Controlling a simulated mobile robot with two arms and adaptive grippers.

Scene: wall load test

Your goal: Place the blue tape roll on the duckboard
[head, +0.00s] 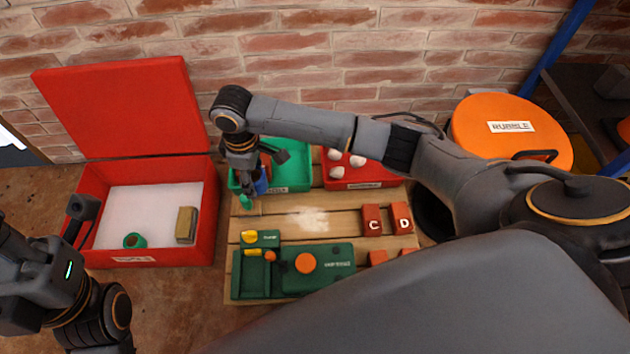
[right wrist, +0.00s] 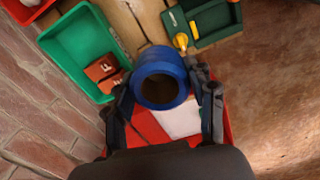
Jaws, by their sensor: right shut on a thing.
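The blue tape roll (right wrist: 160,56) is held between the two fingers of my right gripper (right wrist: 165,82), its round hole facing the wrist camera. In the head view my right gripper (head: 250,186) points down near the back left corner of the wooden duckboard (head: 350,222). Only a blue bit of the roll (head: 262,183) shows there, partly hidden by the gripper. The roll appears raised; its exact height is unclear. My left gripper (head: 82,208) is at the left, in front of the open red box; its fingers do not show clearly.
On the duckboard stand a green crate (head: 299,156), a red crate with white balls (head: 365,183), red lettered blocks (head: 373,220) and a green case (head: 340,262). The open red box (head: 205,215) holds a green roll (head: 135,240). The middle slats are fairly bare.

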